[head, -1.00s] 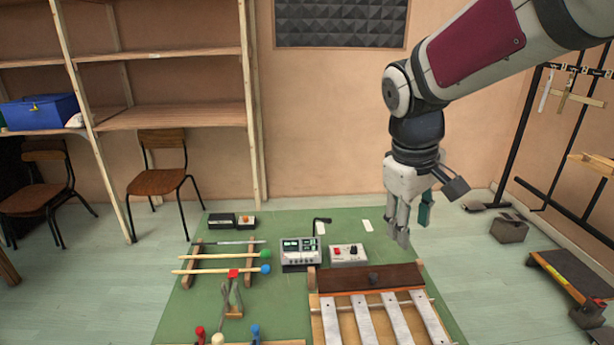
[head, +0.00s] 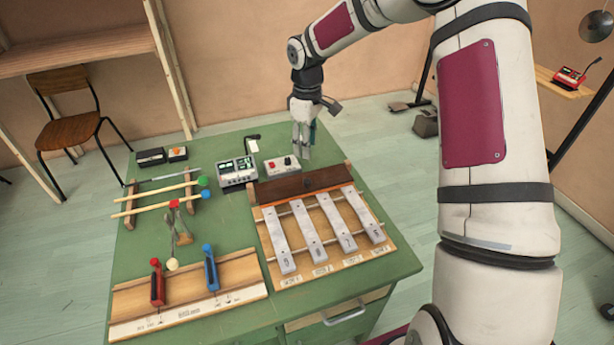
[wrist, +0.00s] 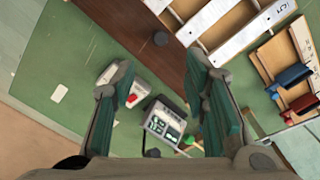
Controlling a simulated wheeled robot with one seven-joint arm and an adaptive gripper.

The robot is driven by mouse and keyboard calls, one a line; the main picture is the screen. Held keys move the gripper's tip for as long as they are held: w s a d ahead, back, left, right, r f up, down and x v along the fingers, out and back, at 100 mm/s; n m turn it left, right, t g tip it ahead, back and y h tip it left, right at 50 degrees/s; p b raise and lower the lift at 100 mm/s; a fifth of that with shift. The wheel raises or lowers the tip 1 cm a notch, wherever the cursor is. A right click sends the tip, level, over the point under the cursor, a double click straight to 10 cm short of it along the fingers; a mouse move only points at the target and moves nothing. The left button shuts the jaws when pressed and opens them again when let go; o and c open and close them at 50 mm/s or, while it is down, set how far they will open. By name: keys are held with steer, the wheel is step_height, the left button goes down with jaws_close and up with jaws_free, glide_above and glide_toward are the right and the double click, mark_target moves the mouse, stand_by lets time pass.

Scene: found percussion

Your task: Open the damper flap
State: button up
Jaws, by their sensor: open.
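My gripper (head: 303,152) is open and empty, pointing down just behind the knob in the head view. In the wrist view, my gripper (wrist: 158,72) has its fingers wide apart, with nothing between them touching. I cannot tell its exact height above the flap.
Pale metal bars (head: 313,238) lie in front of the flap. A box with a red button (head: 282,166) and a meter box (head: 237,172) stand behind it, close to my gripper. Mallets (head: 160,197) and a lever board (head: 240,270) are at the left of the green table (head: 215,140).

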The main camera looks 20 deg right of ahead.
mark_target(307, 180)
step_height(307, 180, down, 13)
steer(key=shift+r+p, duration=0.2)
steer(key=shift+p, duration=0.4)
jaws_close()
